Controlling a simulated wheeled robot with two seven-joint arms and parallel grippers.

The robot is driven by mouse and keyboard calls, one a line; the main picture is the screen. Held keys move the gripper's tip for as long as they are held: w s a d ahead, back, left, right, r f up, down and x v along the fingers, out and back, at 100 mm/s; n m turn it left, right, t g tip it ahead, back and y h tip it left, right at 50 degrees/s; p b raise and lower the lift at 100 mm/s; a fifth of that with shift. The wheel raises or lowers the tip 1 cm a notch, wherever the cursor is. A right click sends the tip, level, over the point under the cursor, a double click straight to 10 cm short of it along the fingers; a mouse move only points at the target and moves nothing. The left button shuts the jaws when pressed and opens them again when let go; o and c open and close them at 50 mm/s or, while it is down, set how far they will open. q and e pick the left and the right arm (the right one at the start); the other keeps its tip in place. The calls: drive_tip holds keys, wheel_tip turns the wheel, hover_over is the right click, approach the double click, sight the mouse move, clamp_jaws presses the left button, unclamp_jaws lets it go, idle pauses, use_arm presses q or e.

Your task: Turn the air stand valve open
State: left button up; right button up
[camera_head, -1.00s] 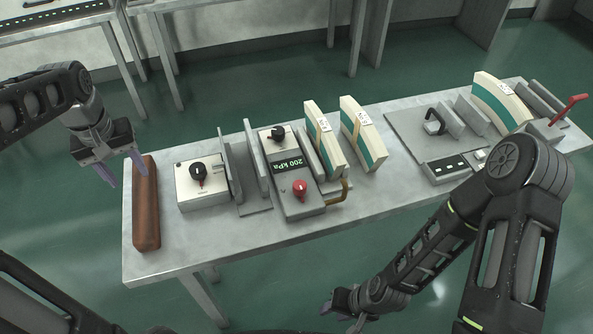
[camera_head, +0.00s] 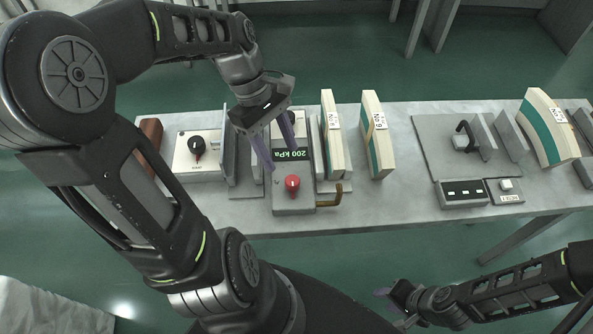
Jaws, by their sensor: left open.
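The air stand is a grey box (camera_head: 281,204) with a dark display (camera_head: 290,155) reading 200 kPa. A red knob (camera_head: 292,184) sits on its front part, and a bent brass pipe (camera_head: 328,201) comes out on its right. The black knob at the back of the stand is hidden behind my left gripper. My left gripper (camera_head: 282,160) is open and empty above the stand, its fingers pointing down just behind the red knob, apart from it. My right gripper (camera_head: 388,300) is low in front of the table, far from the stand; its jaws are too small to read.
A white box with a black knob (camera_head: 197,144) and upright grey plates (camera_head: 246,160) stand left of the air stand. Cream and teal blocks (camera_head: 377,140) stand to the right. The table (camera_head: 400,205) is clear in front of them.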

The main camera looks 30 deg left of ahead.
sight(292, 180)
use_arm(q)
drive_tip(key=shift+w+d, duration=0.1)
drive_tip(key=shift+w, duration=0.05)
drive_tip(key=shift+x, duration=3.85)
drive_tip(key=shift+c, duration=0.3)
clamp_jaws()
